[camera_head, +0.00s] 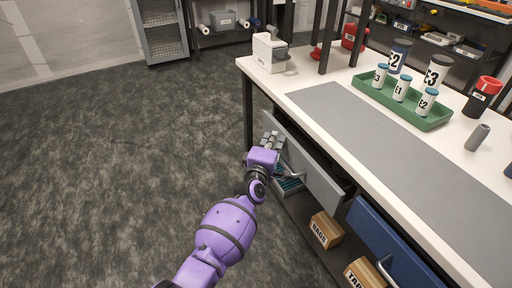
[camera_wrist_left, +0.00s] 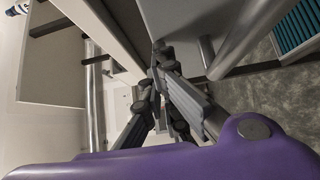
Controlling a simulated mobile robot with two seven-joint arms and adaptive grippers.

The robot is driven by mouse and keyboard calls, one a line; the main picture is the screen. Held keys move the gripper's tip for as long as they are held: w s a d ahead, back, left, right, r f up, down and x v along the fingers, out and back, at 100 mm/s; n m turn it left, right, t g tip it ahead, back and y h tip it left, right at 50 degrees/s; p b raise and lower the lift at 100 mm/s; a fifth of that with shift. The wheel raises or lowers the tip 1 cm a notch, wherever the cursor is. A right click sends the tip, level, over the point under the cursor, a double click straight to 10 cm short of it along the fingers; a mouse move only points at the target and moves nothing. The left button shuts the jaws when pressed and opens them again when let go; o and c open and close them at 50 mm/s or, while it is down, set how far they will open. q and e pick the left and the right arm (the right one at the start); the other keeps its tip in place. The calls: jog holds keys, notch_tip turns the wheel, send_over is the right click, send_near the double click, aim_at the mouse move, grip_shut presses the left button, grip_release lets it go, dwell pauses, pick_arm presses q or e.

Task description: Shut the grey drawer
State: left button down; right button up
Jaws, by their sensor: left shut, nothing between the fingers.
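The grey drawer (camera_head: 316,172) stands open under the bench top, its front panel out from the bench with a dark gap behind it. Its silver bar handle (camera_head: 293,173) shows partly, with my left gripper over part of the front. My left gripper (camera_head: 272,138) is shut and empty, at the far end of the drawer front near its upper edge. In the left wrist view the fingertips (camera_wrist_left: 160,62) lie close to a grey panel beside a silver bar; I cannot tell whether they touch it. My right gripper is not in view.
A blue drawer (camera_head: 385,240) is to the right of the grey one. Cardboard boxes (camera_head: 326,230) and a teal-filled tray (camera_head: 289,186) sit below. The bench top holds a green tray (camera_head: 433,124) of jars and a white machine (camera_head: 268,52). Floor at left is clear.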

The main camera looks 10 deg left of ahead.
aim_at(283, 134)
pick_arm(q)
jog(key=shift+w+d+b, duration=0.35)
jog(key=shift+w+d, duration=0.3)
jog(key=shift+d, duration=0.35)
jog(key=shift+w+d, duration=0.2)
jog(key=shift+d, duration=0.05)
jog(key=shift+w+d, duration=0.1)
jog(key=shift+d, duration=0.05)
jog(key=shift+r, duration=0.15)
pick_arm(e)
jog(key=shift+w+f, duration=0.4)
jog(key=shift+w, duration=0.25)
pick_arm(q)
jog(key=shift+d+r, duration=0.1)
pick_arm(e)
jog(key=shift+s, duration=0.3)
